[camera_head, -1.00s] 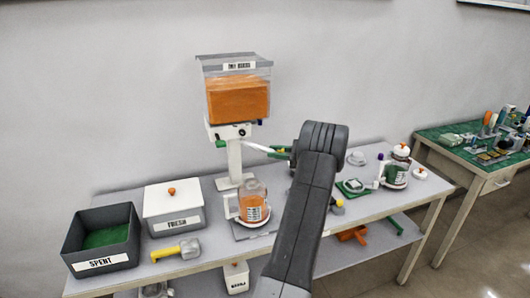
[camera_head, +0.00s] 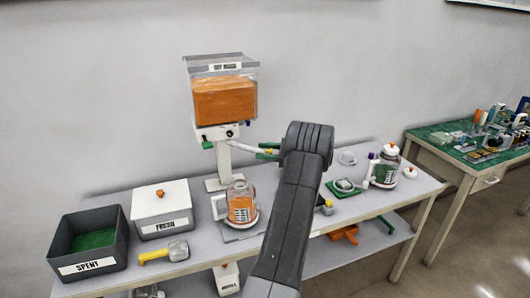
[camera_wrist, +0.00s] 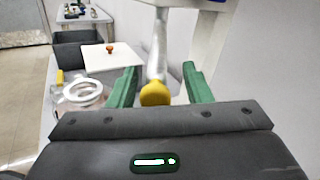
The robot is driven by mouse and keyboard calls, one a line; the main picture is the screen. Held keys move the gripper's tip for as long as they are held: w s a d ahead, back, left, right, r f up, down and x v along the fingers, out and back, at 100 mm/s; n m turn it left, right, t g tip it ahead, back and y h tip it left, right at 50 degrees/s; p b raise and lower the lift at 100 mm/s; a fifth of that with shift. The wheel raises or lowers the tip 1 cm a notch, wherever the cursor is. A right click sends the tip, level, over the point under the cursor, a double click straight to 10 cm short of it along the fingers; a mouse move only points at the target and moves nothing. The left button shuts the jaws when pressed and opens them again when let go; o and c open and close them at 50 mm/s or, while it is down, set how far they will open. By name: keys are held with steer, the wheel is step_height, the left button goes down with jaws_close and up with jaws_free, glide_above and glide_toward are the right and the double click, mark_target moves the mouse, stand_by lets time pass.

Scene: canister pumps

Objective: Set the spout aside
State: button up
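The spout (camera_head: 242,144) is a pale tube sticking out to the right from the head of the dispenser (camera_head: 222,132). In the wrist view the spout (camera_wrist: 160,45) points toward me and ends in a round yellow tip (camera_wrist: 155,93). My gripper (camera_head: 268,151) is at the spout's outer end. In the wrist view the green fingers of my gripper (camera_wrist: 160,88) stand apart on both sides of the tip, with gaps visible, so it is open. The spout's joint with the dispenser is unclear.
On the table stand the SPENT bin (camera_head: 120,257), the white FRESH box (camera_head: 182,222), a yellow-handled tool (camera_head: 160,254) and a jar (camera_head: 241,212) under the dispenser. Right of my arm are a green pad (camera_head: 336,194) and a second jar (camera_head: 386,172).

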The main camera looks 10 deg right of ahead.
steer(key=b+v, duration=0.2)
steer(key=v, duration=1.1)
steer(key=shift+d, duration=0.35)
steer(key=shift+s, duration=0.15)
steer(key=p+x, duration=0.2)
steer(key=x, duration=1.1)
steer(key=shift+a, duration=0.4)
steer(key=shift+a+f, duration=0.1)
